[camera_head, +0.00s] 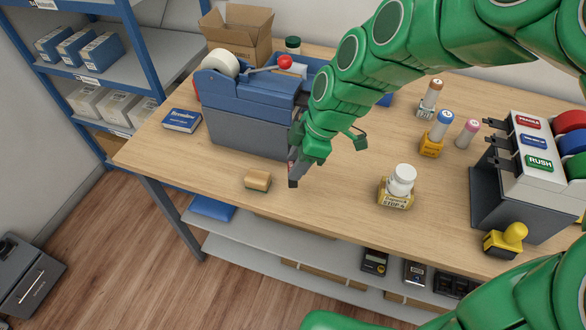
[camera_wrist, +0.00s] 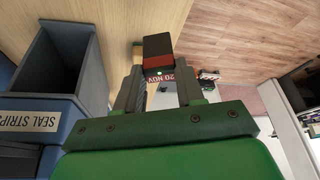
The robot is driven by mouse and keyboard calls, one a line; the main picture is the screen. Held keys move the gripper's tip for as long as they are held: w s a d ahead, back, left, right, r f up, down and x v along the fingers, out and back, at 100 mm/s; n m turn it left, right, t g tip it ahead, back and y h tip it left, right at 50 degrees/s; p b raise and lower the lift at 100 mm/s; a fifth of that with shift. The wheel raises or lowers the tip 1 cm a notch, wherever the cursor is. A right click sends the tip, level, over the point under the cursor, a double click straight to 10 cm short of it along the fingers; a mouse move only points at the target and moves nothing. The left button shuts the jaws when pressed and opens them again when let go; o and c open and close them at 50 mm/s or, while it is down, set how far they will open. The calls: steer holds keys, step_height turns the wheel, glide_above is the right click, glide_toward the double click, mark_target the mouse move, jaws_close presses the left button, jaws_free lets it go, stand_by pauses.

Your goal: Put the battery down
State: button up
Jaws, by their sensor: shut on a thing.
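The battery, a dark block with a red face, white lettering and a small green light, is held between the fingers of my gripper (camera_wrist: 157,88) in the wrist view, where the battery (camera_wrist: 158,47) sticks out past the fingertips. In the head view my gripper (camera_head: 296,164) is beside the front right of the blue-grey tape dispenser. The dark end of the battery (camera_head: 293,182) points down there, near the wooden counter (camera_head: 330,200). I cannot tell whether it touches the counter. My gripper hides part of the battery.
A tan block (camera_head: 257,181) lies left of my gripper near the front edge. The blue-grey dispenser (camera_head: 250,110) stands behind. A white-knobbed stamp (camera_head: 397,187) and a label rack (camera_head: 530,170) are to the right. The counter between my gripper and the stamp is clear.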

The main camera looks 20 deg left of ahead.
mark_target(293, 162)
steer(key=shift+w+a+f, duration=0.3)
steer(key=shift+w+f, duration=0.05)
steer(key=shift+f, duration=0.2)
steer(key=shift+w+a+f, duration=0.25)
steer(key=shift+w+f, duration=0.1)
steer(key=shift+f, duration=0.2)
steer(key=shift+w+a+f, duration=0.3)
steer(key=shift+w+f, duration=0.05)
steer(key=shift+f, duration=0.2)
steer(key=shift+w+f, duration=0.1)
steer(key=shift+f, duration=1.5)
steer(key=shift+f, duration=0.15)
steer(key=o, duration=1.1)
steer(key=shift+v, duration=6.15)
steer(key=shift+d, duration=0.1)
